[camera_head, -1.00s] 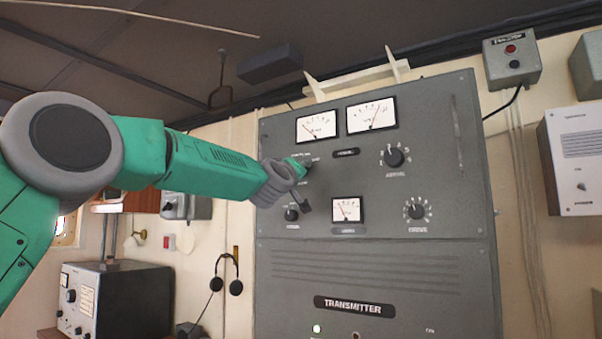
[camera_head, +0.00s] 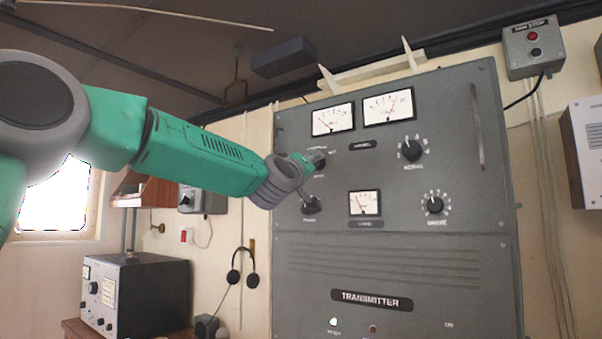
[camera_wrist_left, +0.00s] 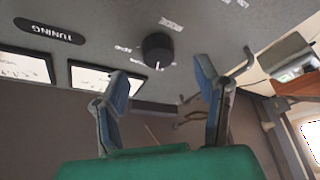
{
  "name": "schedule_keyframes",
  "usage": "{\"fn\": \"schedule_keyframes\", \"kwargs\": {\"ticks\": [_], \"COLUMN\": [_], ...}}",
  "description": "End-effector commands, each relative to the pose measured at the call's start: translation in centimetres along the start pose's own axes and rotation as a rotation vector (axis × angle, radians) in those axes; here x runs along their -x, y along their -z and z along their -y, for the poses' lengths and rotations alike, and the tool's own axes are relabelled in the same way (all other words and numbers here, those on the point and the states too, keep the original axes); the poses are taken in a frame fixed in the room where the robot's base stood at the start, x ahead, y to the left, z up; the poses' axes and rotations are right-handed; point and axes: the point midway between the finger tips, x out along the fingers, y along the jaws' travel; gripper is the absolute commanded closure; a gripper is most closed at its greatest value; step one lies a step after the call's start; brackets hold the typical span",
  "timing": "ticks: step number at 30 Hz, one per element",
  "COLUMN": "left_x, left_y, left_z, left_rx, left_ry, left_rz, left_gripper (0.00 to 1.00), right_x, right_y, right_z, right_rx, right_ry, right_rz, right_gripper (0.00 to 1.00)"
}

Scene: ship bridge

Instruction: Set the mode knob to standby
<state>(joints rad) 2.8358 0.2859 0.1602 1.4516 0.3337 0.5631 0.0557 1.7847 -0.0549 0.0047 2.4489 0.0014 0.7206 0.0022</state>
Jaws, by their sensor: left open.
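The grey transmitter panel (camera_head: 390,250) stands in front of me. A round black knob (camera_wrist_left: 158,48) with a pale pointer line shows in the left wrist view, with small labels around it too blurred to read. I take it for the mode knob at the panel's upper left; in the head view it is largely hidden by my gripper. My left gripper (camera_wrist_left: 165,88) is open, its two blue-grey fingers spread apart with the knob beyond and between them, apparently not touching it. In the head view my left gripper (camera_head: 303,166) is close to the panel. My right gripper is out of view.
A lower-left knob (camera_head: 311,205) sits just below my gripper. The aerial knob (camera_head: 411,148), drive knob (camera_head: 434,205) and several meters are farther right. Headphones (camera_head: 243,267) hang left of the panel. A fan-stop box (camera_head: 533,46) is at upper right.

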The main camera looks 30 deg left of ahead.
Motion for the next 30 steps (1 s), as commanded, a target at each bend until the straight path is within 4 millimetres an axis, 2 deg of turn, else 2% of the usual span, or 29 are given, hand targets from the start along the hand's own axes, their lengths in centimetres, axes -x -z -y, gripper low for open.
{"fn": "schedule_keyframes", "kwargs": {"ticks": [5,12,18,30], "left_x": [3.6,5.7,6.3,6.3], "left_y": [0.0,-0.2,-0.1,-0.1], "left_z": [0.1,0.4,0.2,0.1], "left_rx": [0.000,0.006,0.001,0.000], "left_ry": [-0.001,0.002,0.001,0.001], "left_rz": [0.002,0.001,-0.001,-0.001], "left_gripper": [0.43,0.43,0.43,0.43], "right_x": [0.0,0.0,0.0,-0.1], "right_y": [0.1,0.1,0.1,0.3], "right_z": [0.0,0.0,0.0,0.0], "right_rx": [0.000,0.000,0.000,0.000], "right_ry": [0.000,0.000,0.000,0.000], "right_rz": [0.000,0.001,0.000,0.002], "right_gripper": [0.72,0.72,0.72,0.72]}}
